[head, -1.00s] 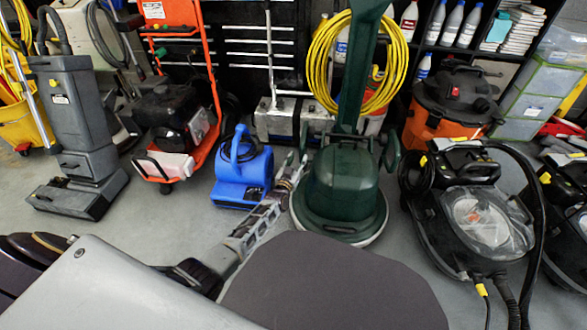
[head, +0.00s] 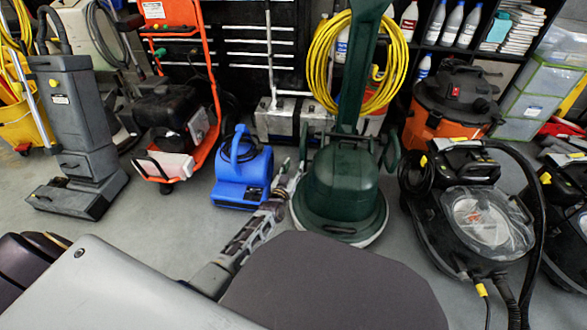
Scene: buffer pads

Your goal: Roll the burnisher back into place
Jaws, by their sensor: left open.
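The burnisher is the dark green floor machine (head: 345,185), with a round base, a domed motor housing and an upright green handle. It stands upright on the grey floor, right of centre. My left gripper (head: 292,174) reaches up from the lower left and is open, close against the left side of the housing in the picture. I cannot tell whether its fingers touch the machine. My right gripper is out of view.
A blue blower (head: 242,175) stands just left of my left gripper. An orange-framed machine (head: 214,90) and a grey upright scrubber (head: 82,140) are farther left. An orange-black vacuum (head: 452,105) and a black machine (head: 480,215) stand to the right. Yellow hose (head: 320,50) hangs behind the handle.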

